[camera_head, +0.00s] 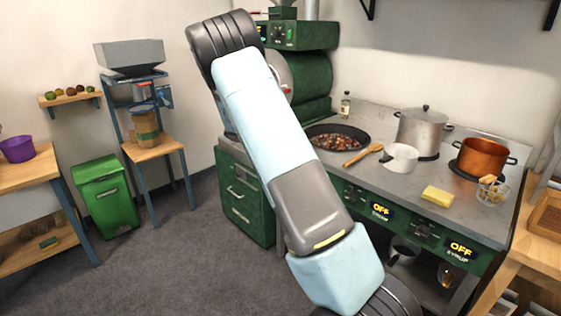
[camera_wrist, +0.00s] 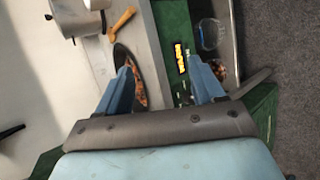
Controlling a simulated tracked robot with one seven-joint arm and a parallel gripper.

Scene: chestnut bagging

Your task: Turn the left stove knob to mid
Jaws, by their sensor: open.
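The stove's green front panel shows in the head view with two displays reading OFF. The left display (camera_head: 381,209) has a dark left knob (camera_head: 357,198) just to its left, close to my arm. The right display (camera_head: 460,248) is labelled SYRUP and has its own dark knob (camera_head: 424,230) to its left. My gripper (camera_wrist: 164,84) is open and empty in the wrist view, its two blue fingers wide apart; it is out of the head view. A lit display (camera_wrist: 181,57) on the green panel shows beyond and between the fingers, turned sideways. The knob is hard to make out there.
Green drawers (camera_head: 245,198) stand left.

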